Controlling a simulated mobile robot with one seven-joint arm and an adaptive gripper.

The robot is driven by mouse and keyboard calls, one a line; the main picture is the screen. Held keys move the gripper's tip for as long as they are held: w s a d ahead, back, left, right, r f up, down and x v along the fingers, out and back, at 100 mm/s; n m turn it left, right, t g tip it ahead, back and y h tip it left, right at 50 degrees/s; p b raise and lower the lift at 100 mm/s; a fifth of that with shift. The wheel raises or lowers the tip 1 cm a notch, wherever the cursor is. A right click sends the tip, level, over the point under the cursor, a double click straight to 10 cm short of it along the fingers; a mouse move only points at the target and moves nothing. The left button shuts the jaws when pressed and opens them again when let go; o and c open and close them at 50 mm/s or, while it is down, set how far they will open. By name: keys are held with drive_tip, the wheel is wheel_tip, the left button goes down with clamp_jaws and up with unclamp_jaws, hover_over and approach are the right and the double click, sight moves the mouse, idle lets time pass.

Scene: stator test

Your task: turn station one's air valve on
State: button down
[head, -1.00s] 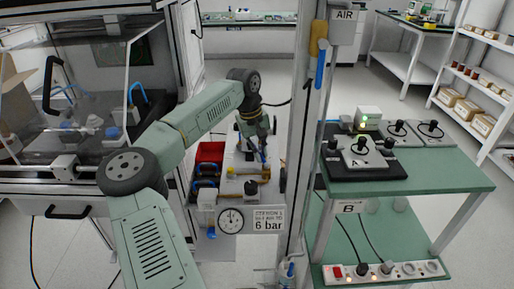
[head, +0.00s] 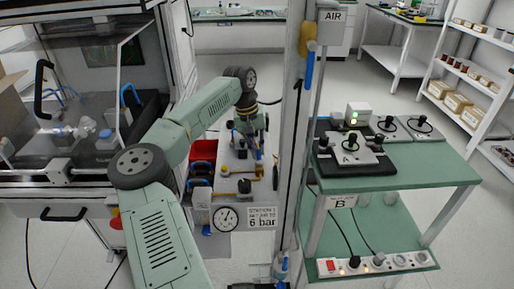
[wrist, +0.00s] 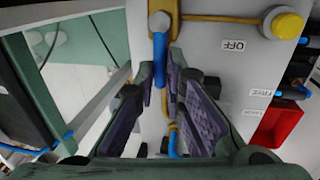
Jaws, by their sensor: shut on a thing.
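My gripper (wrist: 162,75) has its two purple-padded fingers closed around a blue lever handle (wrist: 159,40), with the handle's blue end showing past the fingertips. A brass pipe (wrist: 215,18) runs across the panel beyond it. An OFF label (wrist: 233,45) is on the panel to the right of the handle. In the head view my gripper (head: 246,138) is low over the station's panel, and my own arm partly hides the valve there. The sign for station 1 (head: 262,217) reads 6 bar, with a round gauge (head: 226,218) beside it.
A yellow knob (wrist: 287,24) and a red bin (head: 203,151) are close by. A post (head: 294,130) with an AIR sign (head: 331,15) and another blue handle (head: 310,70) stands right of my arm. A green bench (head: 430,178) is further right; a glass-fronted cabinet (head: 75,90) is left.

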drive_tip(key=c, duration=1.7)
unclamp_jaws()
drive_tip(key=shift+o, duration=0.2)
wheel_tip(320, 180, up, 12)
drive_tip(key=a, duration=0.2)
drive_tip(key=shift+a, duration=0.15)
drive_tip(key=shift+f, duration=0.1)
